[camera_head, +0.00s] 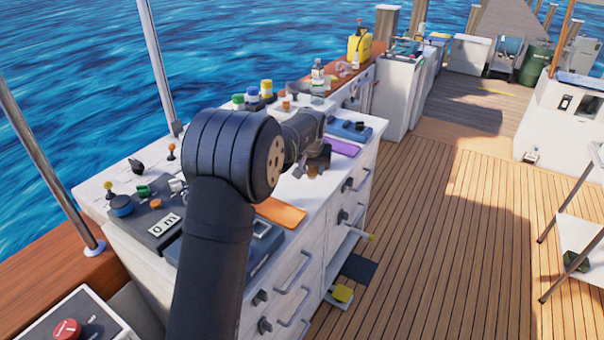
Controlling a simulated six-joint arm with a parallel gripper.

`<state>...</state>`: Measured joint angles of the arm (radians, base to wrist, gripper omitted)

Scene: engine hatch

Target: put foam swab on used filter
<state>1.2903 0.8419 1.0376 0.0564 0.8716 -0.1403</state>
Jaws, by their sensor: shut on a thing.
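My gripper (314,168) is at the end of my dark arm, low over the right part of the white cabinet's top. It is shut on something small. A small tan-brown patch shows at the jaws, but its shape is too small to make out. I cannot pick out the foam swab or the used filter for certain. My arm hides much of the middle of the cabinet top.
The white cabinet top (352,167) bears an orange mat (281,213), a purple mat (343,147), a blue tray (350,130), and several coloured-lid jars at the back. The wooden deck (450,240) is mostly clear.

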